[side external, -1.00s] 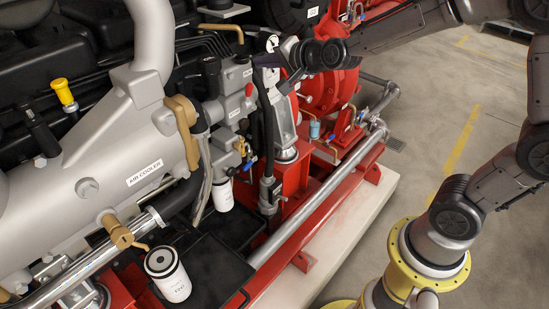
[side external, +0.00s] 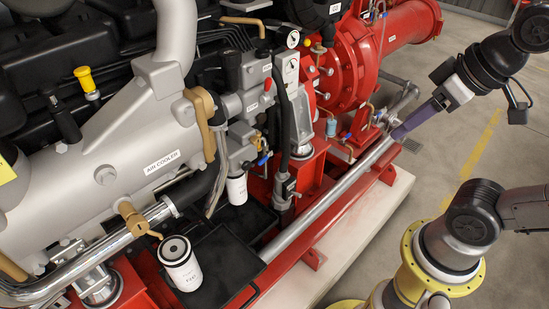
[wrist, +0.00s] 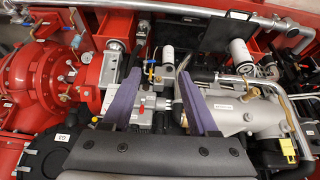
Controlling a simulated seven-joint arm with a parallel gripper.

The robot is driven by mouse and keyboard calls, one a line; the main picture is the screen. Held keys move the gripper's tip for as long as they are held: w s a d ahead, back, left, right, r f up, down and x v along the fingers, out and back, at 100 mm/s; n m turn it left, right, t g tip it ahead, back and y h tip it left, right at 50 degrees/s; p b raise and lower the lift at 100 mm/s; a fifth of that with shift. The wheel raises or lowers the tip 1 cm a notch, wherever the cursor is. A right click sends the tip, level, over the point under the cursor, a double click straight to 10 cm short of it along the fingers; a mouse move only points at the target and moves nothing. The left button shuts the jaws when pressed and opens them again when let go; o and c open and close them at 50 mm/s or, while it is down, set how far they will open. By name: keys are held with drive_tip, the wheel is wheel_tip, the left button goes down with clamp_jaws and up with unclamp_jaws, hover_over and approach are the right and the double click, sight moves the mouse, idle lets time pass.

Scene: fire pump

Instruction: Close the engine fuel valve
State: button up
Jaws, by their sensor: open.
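A small valve with a blue handle (side external: 264,159) sits on the grey engine block, beside a white filter. A blue handle also shows in the wrist view (wrist: 151,73), between my fingers in the picture. Which fitting is the engine fuel valve cannot be told for sure; no label on it is readable. My gripper (side external: 400,131) has purple fingers. In the side view it is right of the engine, in front of the silver pipe and apart from the blue handle. The wrist view shows the gripper (wrist: 159,73) open, with nothing held between its fingers.
The grey air cooler (side external: 110,170) and a white filter (side external: 181,264) are at the left. A red pump housing (side external: 358,55) stands behind. A long silver pipe (side external: 325,195) runs along the red frame. Clear floor (side external: 440,165) lies at the right.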

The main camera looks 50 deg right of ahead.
sight(266, 158)
drive_tip(key=shift+o, duration=1.1)
wheel_tip(266, 158, up, 2)
drive_tip(key=o, duration=0.3)
drive_tip(key=w, duration=0.3)
drive_tip(key=shift+d+f+t, duration=0.25)
drive_tip(key=shift+d+t, duration=0.05)
drive_tip(key=shift+t, duration=0.1)
drive_tip(key=shift+o, duration=0.2)
drive_tip(key=w+d+n+t, duration=0.3)
drive_tip(key=w+t, duration=0.8)
drive_tip(key=w, duration=1.1)
wheel_tip(266, 158, down, 40)
drive_tip(key=shift+m+t, duration=0.3)
drive_tip(key=w, duration=1.4)
drive_tip(key=shift+w+d, duration=0.15)
drive_tip(key=shift+d, duration=0.05)
drive_tip(key=shift+c, duration=0.3)
